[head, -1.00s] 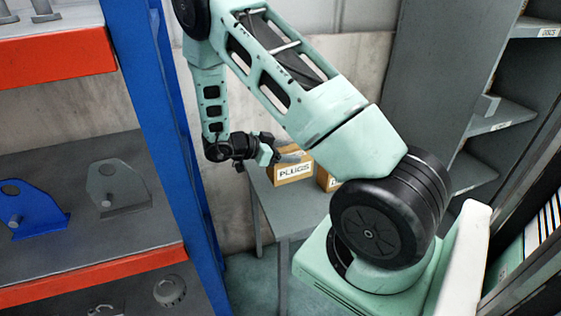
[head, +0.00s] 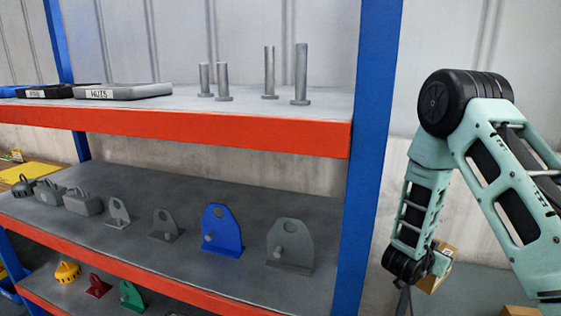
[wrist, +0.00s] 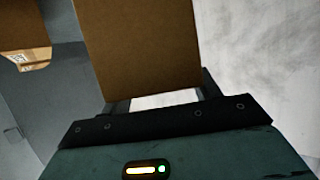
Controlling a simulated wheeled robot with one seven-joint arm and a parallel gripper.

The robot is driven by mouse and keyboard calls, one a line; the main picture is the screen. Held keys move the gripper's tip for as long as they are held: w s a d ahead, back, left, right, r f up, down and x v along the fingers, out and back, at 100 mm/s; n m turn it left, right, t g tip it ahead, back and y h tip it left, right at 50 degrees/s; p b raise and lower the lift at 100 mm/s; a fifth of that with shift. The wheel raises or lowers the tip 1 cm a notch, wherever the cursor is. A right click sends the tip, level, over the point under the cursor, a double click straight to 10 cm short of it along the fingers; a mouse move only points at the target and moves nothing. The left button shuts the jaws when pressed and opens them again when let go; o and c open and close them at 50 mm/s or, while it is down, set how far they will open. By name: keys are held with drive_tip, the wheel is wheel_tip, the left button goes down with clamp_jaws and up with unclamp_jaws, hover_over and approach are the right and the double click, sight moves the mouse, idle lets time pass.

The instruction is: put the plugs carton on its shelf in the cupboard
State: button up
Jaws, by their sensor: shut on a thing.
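My gripper (head: 430,264) is shut on a brown carton (head: 439,273) at the lower right of the head view, beside the rack's blue post. In the wrist view the carton (wrist: 140,45) stands between the two fingers, with its plain face toward the camera. No label can be read on it now; a second ago the gripper was at the carton marked PLUGS. My arm hides part of it in the head view. The cupboard is out of view now.
A second carton (head: 519,311) shows at the bottom right edge, and in the wrist view (wrist: 25,40) on a grey surface. A rack with orange-edged shelves (head: 230,132) and a blue post (head: 366,150) stands left of my arm, holding pins, trays and brackets.

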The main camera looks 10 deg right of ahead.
drive_tip(key=w+a+f+n+t+y, duration=0.1)
drive_tip(key=a+f+n+t+y, duration=0.2)
drive_tip(key=a, duration=0.4)
drive_tip(key=w+a+f+n+t+y, duration=0.1)
drive_tip(key=w+a+n+t+y, duration=0.15)
drive_tip(key=a+n+y, duration=0.35)
drive_tip(key=a+f+n+t+y, duration=0.3)
drive_tip(key=a+n, duration=0.1)
drive_tip(key=a, duration=0.5)
drive_tip(key=v, duration=0.2)
drive_tip(key=r+v, duration=0.1)
drive_tip(key=v, duration=0.1)
drive_tip(key=shift+s+a+r, duration=0.1)
drive_tip(key=shift+s+a, duration=0.05)
drive_tip(key=shift+s, duration=0.05)
